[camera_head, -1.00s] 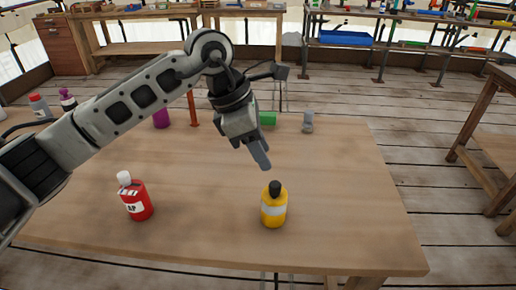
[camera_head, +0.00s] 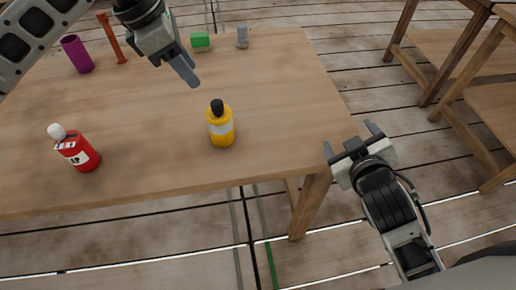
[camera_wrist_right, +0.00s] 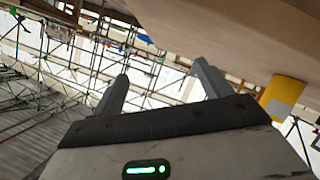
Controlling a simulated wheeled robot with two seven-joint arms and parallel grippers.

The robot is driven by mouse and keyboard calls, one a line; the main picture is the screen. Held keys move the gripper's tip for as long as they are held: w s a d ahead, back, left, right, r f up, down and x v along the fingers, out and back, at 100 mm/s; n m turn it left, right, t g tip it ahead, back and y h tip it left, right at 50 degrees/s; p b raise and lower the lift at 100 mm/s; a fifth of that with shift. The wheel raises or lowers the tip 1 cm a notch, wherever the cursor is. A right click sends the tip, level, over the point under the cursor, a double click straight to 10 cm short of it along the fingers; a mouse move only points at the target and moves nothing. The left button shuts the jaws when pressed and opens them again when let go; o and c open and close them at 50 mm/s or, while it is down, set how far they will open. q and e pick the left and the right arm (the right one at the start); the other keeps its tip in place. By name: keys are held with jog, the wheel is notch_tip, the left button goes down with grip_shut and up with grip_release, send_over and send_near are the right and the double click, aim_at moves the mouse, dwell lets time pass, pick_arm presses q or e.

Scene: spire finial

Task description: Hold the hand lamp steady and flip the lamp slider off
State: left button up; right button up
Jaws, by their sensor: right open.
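I cannot pick out a hand lamp or its slider for certain. A small grey upright object (camera_head: 242,36) at the table's back edge may be the lamp, but no slider shows on it. My left gripper (camera_head: 186,72) hangs over the table, pointing down, up and left of a yellow bottle with a black cap (camera_head: 220,128). Its fingers overlap, so its opening is unclear. My right gripper (camera_head: 350,142) is open and empty, off the table's right front corner. Its two spread fingers (camera_wrist_right: 162,78) also show in the right wrist view.
A red bottle (camera_head: 78,152) stands at the table's left front. A green block (camera_head: 200,41), a purple cylinder (camera_head: 76,53) and an orange post (camera_head: 111,38) stand along the back. The wooden table (camera_head: 150,105) is clear in the middle. Another wooden bench (camera_head: 480,70) stands at right.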

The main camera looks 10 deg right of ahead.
aim_at(226, 128)
jog(key=a+y, duration=0.1)
jog(key=a, duration=0.2)
jog(key=a+r+y, duration=0.1)
jog(key=a, duration=0.1)
jog(key=a+y, duration=0.1)
jog(key=a, duration=0.2)
jog(key=shift+w+a+r+y, duration=0.3)
jog(key=shift+w+a, duration=0.05)
jog(key=s+a+r+g+y, duration=0.1)
jog(key=a+y, duration=0.1)
jog(key=a, duration=0.3)
jog(key=s+a+r+y, duration=0.1)
jog(key=s+a+y, duration=0.1)
jog(key=a, duration=0.4)
jog(key=x, duration=1.6)
jog(key=shift+w+a+r, duration=0.15)
